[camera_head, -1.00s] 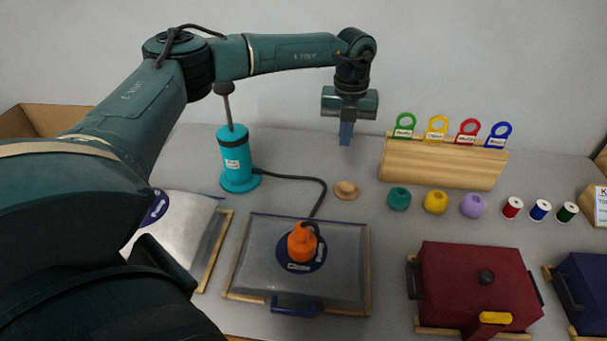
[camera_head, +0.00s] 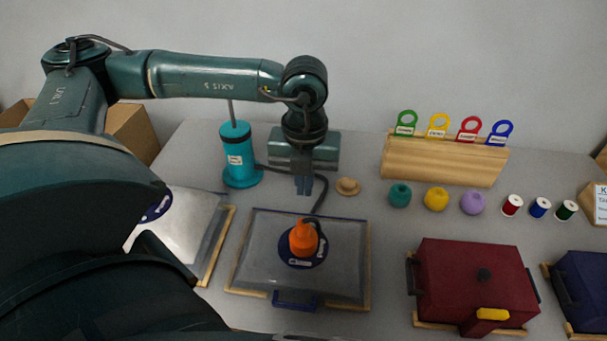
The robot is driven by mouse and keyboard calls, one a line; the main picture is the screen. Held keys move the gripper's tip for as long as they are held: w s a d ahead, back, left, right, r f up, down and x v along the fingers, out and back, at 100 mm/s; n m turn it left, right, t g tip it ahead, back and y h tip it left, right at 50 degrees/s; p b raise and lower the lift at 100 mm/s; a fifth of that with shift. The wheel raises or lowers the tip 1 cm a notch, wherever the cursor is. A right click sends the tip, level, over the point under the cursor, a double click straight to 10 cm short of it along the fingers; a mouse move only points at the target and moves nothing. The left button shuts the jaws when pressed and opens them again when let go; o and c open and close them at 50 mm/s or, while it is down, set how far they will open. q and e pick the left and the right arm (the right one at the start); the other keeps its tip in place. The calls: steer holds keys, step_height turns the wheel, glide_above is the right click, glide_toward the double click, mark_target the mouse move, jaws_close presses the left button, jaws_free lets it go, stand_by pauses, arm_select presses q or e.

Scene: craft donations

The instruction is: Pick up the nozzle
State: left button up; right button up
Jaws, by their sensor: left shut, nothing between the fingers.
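The orange nozzle (camera_head: 303,238) stands upright on the dark blue round valve (camera_head: 322,254) of a clear-topped flat bag (camera_head: 255,262) in the middle of the table. A black hose runs from it to the turquoise pump (camera_head: 238,160) at the back left. My left gripper (camera_head: 304,188) points down above the table, behind the nozzle and higher than it. It is shut and empty, and apart from the nozzle. It covers part of the hose. My right gripper is not in view.
A wooden rack (camera_head: 440,160) with colored ring tags stands at the back right. A dark red box (camera_head: 470,280) is front right. Another bag (camera_head: 185,225) lies left, partly behind my arm.

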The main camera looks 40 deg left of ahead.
mark_target(303, 222)
arm_select(q)
steer(key=shift+o, duration=0.8)
steer(key=shift+s+d, duration=0.1)
steer(key=shift+s, duration=0.05)
steer(key=o, duration=0.3)
steer(key=shift+d+n+b, duration=0.3)
steer(key=shift+d+n, duration=0.1)
steer(key=shift+d, duration=0.05)
steer(key=o, duration=0.3)
steer(key=shift+w+d+r+n+b, duration=0.15)
steer(key=shift+w+d+n+b, duration=0.15)
steer(key=shift+n, duration=0.5)
steer(key=shift+o, duration=1.3)
steer(key=shift+s+a+r+n, duration=0.1)
steer(key=shift+a+n, duration=0.2)
steer(key=shift+n, duration=1.5)
steer(key=f, duration=0.8)
steer(key=a+f, duration=0.1)
steer(key=f, duration=0.4)
steer(key=shift+s, duration=0.25)
